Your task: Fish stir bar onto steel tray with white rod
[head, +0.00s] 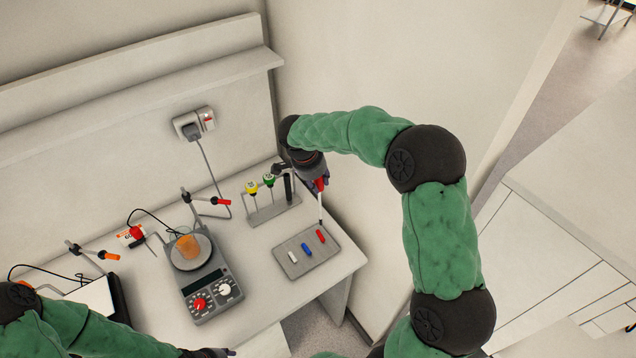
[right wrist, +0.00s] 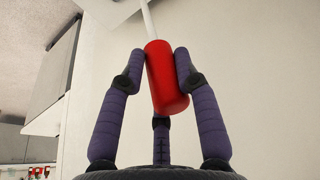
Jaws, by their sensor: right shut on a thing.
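My right gripper (head: 318,181) is shut on the red handle (right wrist: 167,85) of the white rod (head: 321,210). In the head view the rod points down, its lower end near the far right part of the steel tray (head: 290,269). Contact there cannot be told. On the tray lie a white stir bar (head: 292,257), a blue stir bar (head: 306,247) and a red stir bar (head: 321,236). A beaker of orange liquid (head: 187,247) stands on the stirrer plate; no stir bar shows inside it. My left gripper (head: 212,353) is partly visible at the bottom edge, its jaws unclear.
The stirrer (head: 212,296) with knobs stands left of the tray. Behind the tray is a rack (head: 272,211) with yellow and green tools. Clamp stands (head: 206,199) stand behind the stirrer. A wall closes the bench's right side; the bench front edge is near the tray.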

